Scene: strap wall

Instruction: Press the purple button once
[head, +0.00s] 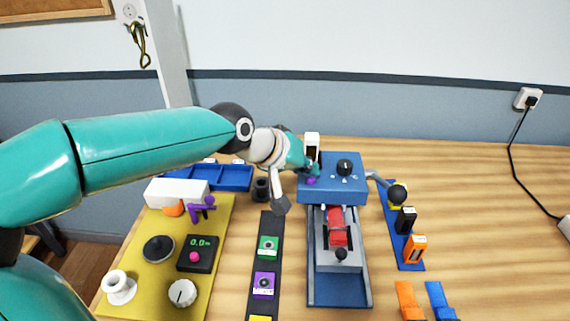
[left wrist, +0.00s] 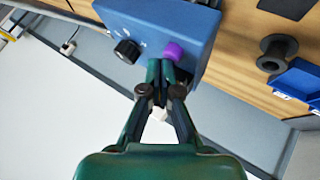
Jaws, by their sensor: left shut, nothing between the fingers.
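The purple button (head: 311,181) is on the blue box (head: 345,185) at the middle of the table, left of the box's black knob (head: 344,167). It also shows in the left wrist view as a purple cap (left wrist: 173,51) on the box face. My left gripper (head: 314,168) is shut and empty, its tips right at the button. In the left wrist view the closed fingertips (left wrist: 160,66) overlap the button's lower edge. I cannot tell whether they touch it. My right gripper is not in view.
A rail with a red piece (head: 337,225) runs in front of the box. A dark strap with a green block (head: 268,248) and a purple block (head: 263,285) lies to its left. A yellow panel (head: 207,270) is further left. The table's right side is mostly clear.

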